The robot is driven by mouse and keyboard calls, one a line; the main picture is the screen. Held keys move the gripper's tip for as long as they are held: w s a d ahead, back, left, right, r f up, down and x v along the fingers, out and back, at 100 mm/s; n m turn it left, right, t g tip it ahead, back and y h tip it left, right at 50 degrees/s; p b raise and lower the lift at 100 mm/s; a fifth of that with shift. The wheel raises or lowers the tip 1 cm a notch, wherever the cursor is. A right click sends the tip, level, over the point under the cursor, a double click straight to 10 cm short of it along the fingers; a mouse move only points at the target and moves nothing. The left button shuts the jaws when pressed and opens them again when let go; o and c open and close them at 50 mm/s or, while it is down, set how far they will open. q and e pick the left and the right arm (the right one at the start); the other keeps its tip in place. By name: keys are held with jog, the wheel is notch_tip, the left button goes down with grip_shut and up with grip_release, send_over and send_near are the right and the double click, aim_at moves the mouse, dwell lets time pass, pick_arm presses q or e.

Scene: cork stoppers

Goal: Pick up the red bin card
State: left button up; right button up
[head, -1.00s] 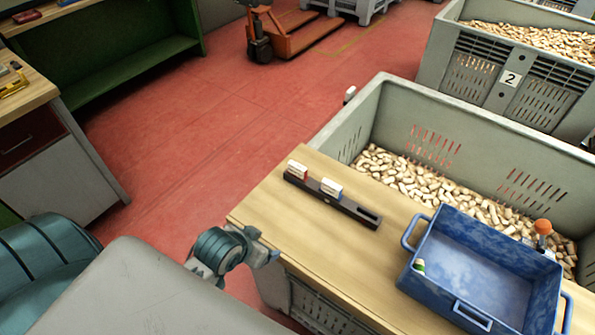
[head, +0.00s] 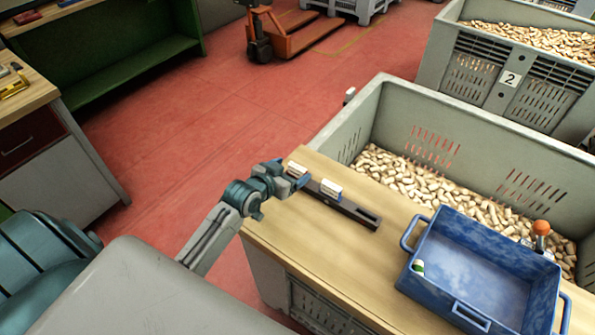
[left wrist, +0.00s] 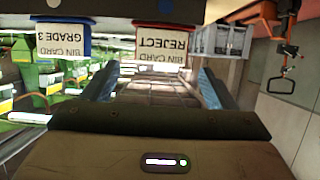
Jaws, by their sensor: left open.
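The red bin card (head: 298,168) stands in the left end of a dark slotted holder (head: 362,214) on the wooden board; only its white part shows in the head view, with the gripper in front. In the left wrist view, which is upside down, this card (left wrist: 163,45) reads REJECT, with a red strip. My left gripper (head: 295,182) is open right beside it; in the wrist view its blue fingertips (left wrist: 155,86) are on either side of the card's direction, with the card just beyond them. My right gripper is not in view.
A blue-edged bin card (head: 330,189), marked GRADE 3, stands next to it in the holder. A blue tray (head: 480,262) is on the board at right. Behind is a grey crate (head: 480,150) of corks. The board's front is clear.

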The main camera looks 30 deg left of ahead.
aim_at(295, 169)
pick_arm(q)
jog(key=shift+w+d+f, duration=0.15)
jog(key=shift+w+f, duration=0.15)
jog(key=shift+w, duration=0.3)
jog(key=shift+w+f, duration=0.15)
jog(key=shift+w, duration=0.15)
jog(key=x, duration=0.1)
jog(key=p+x, duration=0.1)
jog(key=x, duration=0.1)
jog(key=shift+w+f, duration=0.1)
jog(key=shift+f, duration=0.25)
jog(key=shift+w+f+p, duration=0.25)
jog(key=shift+w+p, duration=0.05)
jog(key=shift+w, duration=0.1)
jog(key=shift+c, duration=1.1)
jog(key=c, duration=0.8)
jog(key=shift+c, duration=0.2)
